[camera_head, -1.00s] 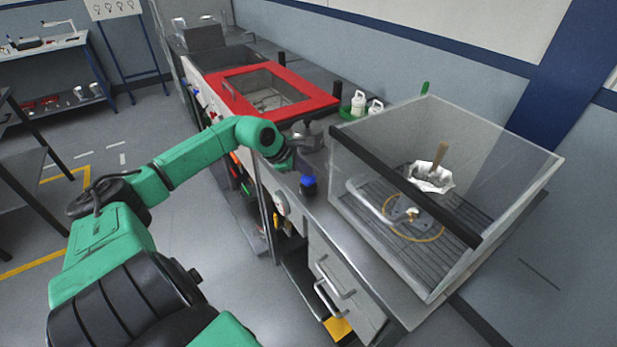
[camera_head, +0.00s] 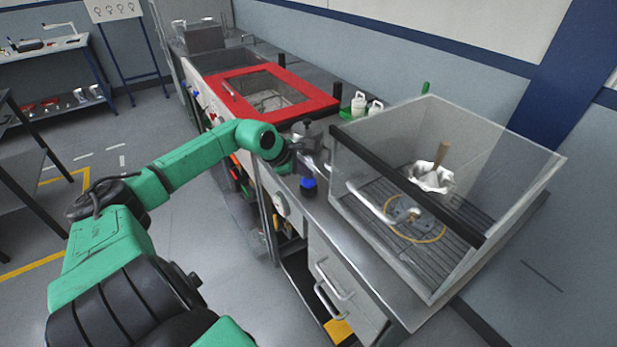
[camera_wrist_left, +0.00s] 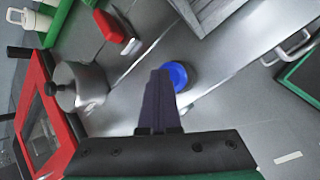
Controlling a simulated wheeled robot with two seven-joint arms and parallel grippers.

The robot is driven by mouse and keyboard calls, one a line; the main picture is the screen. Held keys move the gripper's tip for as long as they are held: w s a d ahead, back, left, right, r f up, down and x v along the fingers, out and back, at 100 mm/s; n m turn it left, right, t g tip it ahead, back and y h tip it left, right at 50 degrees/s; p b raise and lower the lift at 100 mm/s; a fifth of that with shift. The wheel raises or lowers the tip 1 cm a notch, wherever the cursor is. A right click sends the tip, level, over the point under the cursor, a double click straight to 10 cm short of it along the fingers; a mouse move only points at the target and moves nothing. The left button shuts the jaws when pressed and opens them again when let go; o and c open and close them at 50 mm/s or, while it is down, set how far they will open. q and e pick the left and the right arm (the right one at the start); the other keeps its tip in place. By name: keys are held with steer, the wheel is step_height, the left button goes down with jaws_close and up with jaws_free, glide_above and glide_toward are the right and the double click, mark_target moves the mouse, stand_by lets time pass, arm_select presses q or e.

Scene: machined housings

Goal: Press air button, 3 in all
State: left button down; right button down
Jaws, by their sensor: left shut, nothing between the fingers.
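The round blue button (camera_head: 308,184) sits at the front edge of the steel counter, left of the clear box. It also shows as a blue disc in the left wrist view (camera_wrist_left: 175,76). I take it to be the air button. My left gripper (camera_head: 309,172) is at the button in the head view, its dark fingers overlapping the button's top. In the left wrist view the fingers (camera_wrist_left: 163,74) are shut together and empty, their tips overlapping the disc's left edge. Whether they touch or press it I cannot tell. My right gripper is not in view.
A clear box (camera_head: 500,165) with a black front bar stands right of the button. A grey lidded pot (camera_head: 307,133) and a red-framed basin (camera_head: 328,102) lie behind my wrist. White bottles (camera_head: 358,103) stand at the back. Drawers (camera_head: 335,285) are below the counter.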

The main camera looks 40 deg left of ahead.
mark_target(306, 180)
arm_select(q)
steer(key=shift+r+p, duration=0.6)
steer(key=shift+r, duration=0.6)
step_height(306, 180, up, 5)
steer(key=p, duration=0.2)
steer(key=shift+p, duration=0.3)
stand_by(0.4)
stand_by(1.6)
steer(key=r+n, duration=0.1)
steer(key=n, duration=0.5)
steer(key=r+n, duration=0.1)
steer(key=n, duration=0.5)
steer(key=r+n+p, duration=0.1)
steer(key=n, duration=0.5)
steer(key=shift+d+r+n, duration=0.3)
steer(key=shift+r+n, duration=0.1)
